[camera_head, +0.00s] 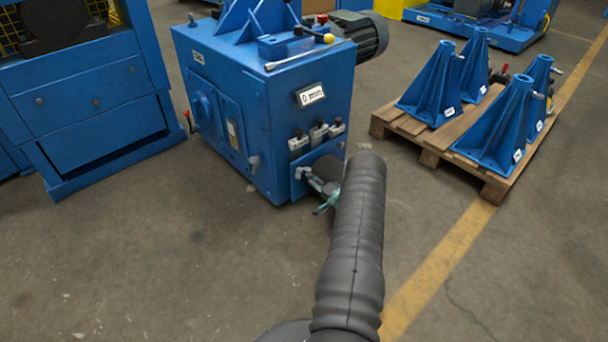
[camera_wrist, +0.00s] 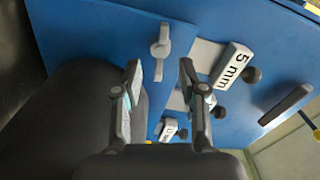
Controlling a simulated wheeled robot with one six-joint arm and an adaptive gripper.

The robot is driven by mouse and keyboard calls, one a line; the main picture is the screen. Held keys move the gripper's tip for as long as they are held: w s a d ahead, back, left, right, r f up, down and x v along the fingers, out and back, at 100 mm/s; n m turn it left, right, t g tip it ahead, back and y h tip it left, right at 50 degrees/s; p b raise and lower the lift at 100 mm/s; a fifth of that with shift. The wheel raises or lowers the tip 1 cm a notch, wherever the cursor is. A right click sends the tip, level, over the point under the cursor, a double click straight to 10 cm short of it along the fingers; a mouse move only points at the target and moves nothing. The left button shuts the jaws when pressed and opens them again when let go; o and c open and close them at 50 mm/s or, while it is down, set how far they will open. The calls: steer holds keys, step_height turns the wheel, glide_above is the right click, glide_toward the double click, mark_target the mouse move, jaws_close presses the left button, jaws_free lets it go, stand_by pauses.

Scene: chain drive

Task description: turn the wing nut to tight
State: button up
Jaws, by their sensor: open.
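The grey wing nut (camera_wrist: 160,47) sits on a blue panel in the wrist view, its wings running roughly up and down the picture. My gripper (camera_wrist: 160,68) is open, with one finger on each side of the line to the wing nut. The fingertips appear just short of it, and nothing is held between them. In the head view my gripper (camera_head: 324,189) is at the lower front of the blue machine (camera_head: 240,110), partly hidden by my dark arm. I cannot clearly tell the wing nut from the gripper parts there.
A "5 mm" label block (camera_wrist: 232,66) and dark knobs (camera_wrist: 219,112) lie close to the right finger. A dark rounded shape (camera_wrist: 75,120) fills the lower left. In the head view a pallet (camera_head: 492,188) with blue stands is to the right; the front floor is open.

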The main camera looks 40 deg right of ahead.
mark_target(302, 173)
steer(key=shift+w+a, duration=0.2)
steer(key=shift+w, duration=2.3)
jaws_close()
steer(key=shift+b, duration=0.3)
